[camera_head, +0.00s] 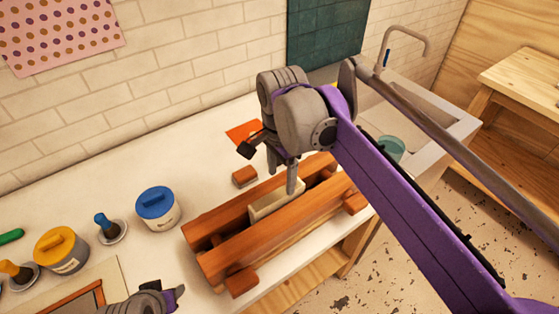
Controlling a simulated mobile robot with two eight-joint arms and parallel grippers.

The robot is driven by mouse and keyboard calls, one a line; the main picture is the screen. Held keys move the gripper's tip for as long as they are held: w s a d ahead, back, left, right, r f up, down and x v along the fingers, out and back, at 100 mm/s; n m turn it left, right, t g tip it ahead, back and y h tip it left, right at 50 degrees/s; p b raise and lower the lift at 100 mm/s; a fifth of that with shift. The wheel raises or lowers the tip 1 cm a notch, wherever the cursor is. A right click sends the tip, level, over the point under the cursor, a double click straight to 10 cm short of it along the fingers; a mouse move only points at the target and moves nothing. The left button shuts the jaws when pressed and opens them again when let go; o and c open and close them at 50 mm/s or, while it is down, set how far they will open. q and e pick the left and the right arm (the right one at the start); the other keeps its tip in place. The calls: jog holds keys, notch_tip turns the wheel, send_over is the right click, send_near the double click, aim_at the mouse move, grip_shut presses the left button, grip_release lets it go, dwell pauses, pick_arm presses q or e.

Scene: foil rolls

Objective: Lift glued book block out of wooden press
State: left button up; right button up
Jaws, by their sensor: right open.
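The wooden press (280,239) lies across the right part of the white table, with two long orange-brown beams. The pale book block (272,202) stands in the gap between the beams, its upper part showing above them. My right gripper (283,172) is open over the press, its fingers pointing down at the block's right end. One finger overlaps the block in the picture; I cannot tell whether it touches. My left gripper (172,296) is at the bottom edge, low over the table. It is partly cut off, and its fingers are not clear.
A blue-lidded jar (157,207), a yellow-lidded jar (61,250) and small brush pots stand left of the press. A small wooden block (244,176) and an orange sheet (243,131) lie behind it. A sink (425,108) is at the right.

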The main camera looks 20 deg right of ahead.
aim_at(281, 194)
pick_arm(q)
jog(key=shift+f, duration=0.25)
pick_arm(e)
notch_tip(281, 194, down, 6)
jog(key=shift+w+r, duration=0.15)
jog(key=shift+c, duration=0.3)
grip_shut()
pick_arm(q)
jog(key=shift+w+r, duration=0.15)
jog(key=shift+r, duration=0.05)
pick_arm(e)
jog(key=shift+r, duration=0.25)
dwell(0.3)
